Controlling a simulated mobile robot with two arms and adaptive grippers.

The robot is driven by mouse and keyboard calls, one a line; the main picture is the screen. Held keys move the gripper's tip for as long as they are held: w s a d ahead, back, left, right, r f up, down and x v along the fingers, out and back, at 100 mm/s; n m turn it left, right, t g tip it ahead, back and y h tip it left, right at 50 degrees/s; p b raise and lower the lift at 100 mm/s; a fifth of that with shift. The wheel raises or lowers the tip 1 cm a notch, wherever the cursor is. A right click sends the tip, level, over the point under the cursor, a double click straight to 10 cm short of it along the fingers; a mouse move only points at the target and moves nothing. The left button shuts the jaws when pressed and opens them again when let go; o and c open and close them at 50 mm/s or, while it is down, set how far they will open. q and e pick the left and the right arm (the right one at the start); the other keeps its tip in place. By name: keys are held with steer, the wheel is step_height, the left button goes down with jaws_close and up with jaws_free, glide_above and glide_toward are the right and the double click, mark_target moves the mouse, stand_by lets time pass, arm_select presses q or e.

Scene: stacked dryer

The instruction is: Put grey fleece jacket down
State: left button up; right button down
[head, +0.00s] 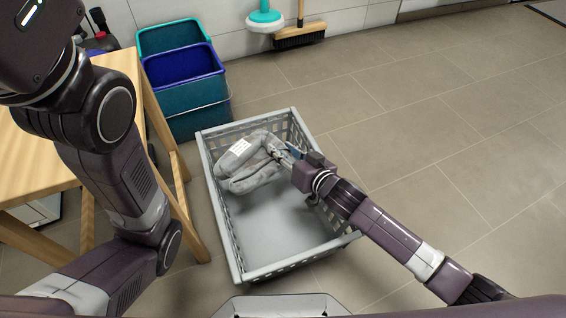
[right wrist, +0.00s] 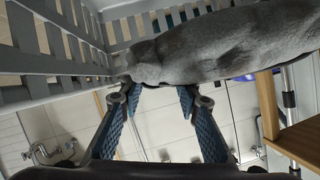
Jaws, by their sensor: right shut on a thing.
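The grey fleece jacket (head: 250,178) is a folded bundle with a white label, inside the far left part of a grey slatted basket (head: 239,262). My right gripper (head: 281,152) reaches over the basket from the right and is shut on the jacket's right side. In the right wrist view, the jacket (right wrist: 235,45) lies at the fingertips of the gripper (right wrist: 160,90), which have blue pads. How much cloth is between them is hidden. I cannot tell whether the jacket rests on the basket floor. My left arm fills the left side; its gripper is out of view.
The near part of the basket is empty. Blue and teal buckets (head: 190,92) stand behind it at the left. A wooden table (head: 120,65) is on the left. A broom (head: 300,35) stands by the wall. The tiled floor on the right is clear.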

step_height(320, 180, down, 4)
steer(key=b, duration=0.3)
steer(key=shift+r, duration=0.1)
steer(key=shift+f, duration=0.65)
steer(key=c, duration=1.4)
jaws_free()
steer(key=shift+f, duration=0.1)
